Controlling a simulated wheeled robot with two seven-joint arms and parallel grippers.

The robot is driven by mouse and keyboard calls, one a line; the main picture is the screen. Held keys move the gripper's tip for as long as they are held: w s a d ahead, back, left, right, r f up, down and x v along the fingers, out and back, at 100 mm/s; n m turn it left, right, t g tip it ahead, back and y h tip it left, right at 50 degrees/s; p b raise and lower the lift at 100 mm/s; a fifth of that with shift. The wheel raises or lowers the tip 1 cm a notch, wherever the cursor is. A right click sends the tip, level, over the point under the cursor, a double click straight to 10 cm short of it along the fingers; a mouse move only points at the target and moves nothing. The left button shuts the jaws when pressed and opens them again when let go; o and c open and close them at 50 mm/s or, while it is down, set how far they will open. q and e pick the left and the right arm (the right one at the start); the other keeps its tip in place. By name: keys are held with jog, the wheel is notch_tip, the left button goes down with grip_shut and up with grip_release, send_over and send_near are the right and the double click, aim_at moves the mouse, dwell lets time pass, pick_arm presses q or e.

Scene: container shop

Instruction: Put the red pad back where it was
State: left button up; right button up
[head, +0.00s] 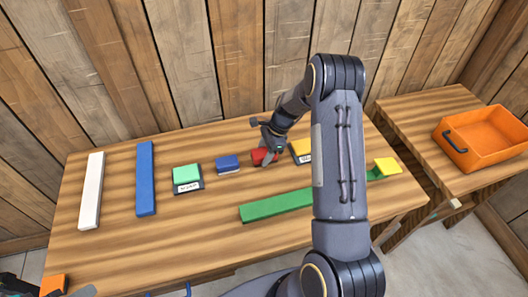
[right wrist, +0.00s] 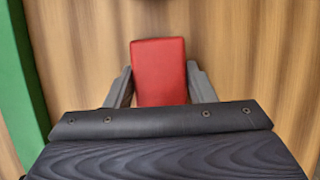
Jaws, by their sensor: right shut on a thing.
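The red pad (head: 261,156) is between the blue pad (head: 228,163) and the yellow pad (head: 301,148) in the head view. My right gripper (head: 268,150) is shut on it from above. In the right wrist view the red pad (right wrist: 160,72) sits between the two dark fingers of my right gripper (right wrist: 160,88), with wood beneath. I cannot tell whether the pad touches the tabletop. Any base under it is hidden. Dark parts at the bottom left corner of the head view may be my left gripper (head: 15,287), cut off by the frame edge.
A labelled green pad (head: 187,174), a blue bar (head: 146,178) and a white bar (head: 91,190) lie left on the table (head: 190,235). A long green bar (head: 275,205) lies in front, partly behind my arm. A yellow block (head: 387,166) and an orange bin (head: 470,157) are right.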

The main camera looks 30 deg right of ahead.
jog(key=shift+f, duration=0.2)
jog(key=o, duration=0.9)
jog(key=shift+r, duration=0.1)
jog(key=shift+o, duration=0.2)
